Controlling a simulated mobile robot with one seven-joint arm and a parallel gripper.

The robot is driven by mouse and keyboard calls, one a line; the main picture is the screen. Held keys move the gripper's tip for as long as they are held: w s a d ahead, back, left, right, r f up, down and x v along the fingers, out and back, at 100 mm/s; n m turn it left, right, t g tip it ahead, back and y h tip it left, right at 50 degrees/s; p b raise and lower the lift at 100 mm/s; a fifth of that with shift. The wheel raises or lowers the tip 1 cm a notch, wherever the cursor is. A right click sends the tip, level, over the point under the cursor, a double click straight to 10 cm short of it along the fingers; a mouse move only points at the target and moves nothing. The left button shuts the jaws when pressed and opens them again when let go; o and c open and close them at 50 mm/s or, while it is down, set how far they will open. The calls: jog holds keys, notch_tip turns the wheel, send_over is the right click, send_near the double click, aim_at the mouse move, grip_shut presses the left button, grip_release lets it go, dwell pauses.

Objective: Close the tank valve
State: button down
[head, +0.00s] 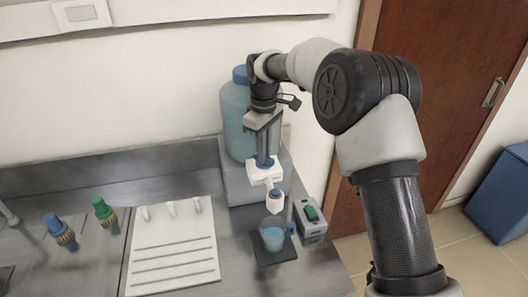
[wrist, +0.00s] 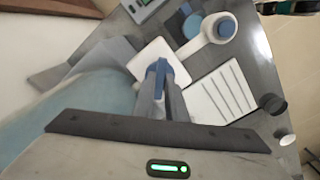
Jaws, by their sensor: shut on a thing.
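The tank (head: 237,118) is a large translucent blue container with a blue cap, standing on a grey block at the wall. Its white valve body (head: 266,172) sticks out in front, ending in a white spout (head: 274,201). My gripper (head: 264,160) reaches down from above and is shut on the blue valve handle (wrist: 160,72), which shows between the fingers in the wrist view. The fingers hide part of the handle in the head view. A clear cup (head: 272,238) with bluish content stands below the spout on a dark square pad (head: 275,256).
A small grey box with a green switch (head: 311,214) stands right of the cup. A white slotted board (head: 172,250) lies on the steel counter to the left.

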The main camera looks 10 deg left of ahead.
dwell(0.5)
jog(key=c, duration=1.8)
grip_release()
notch_tip(320, 180, up, 18)
jog(key=shift+f, duration=0.25)
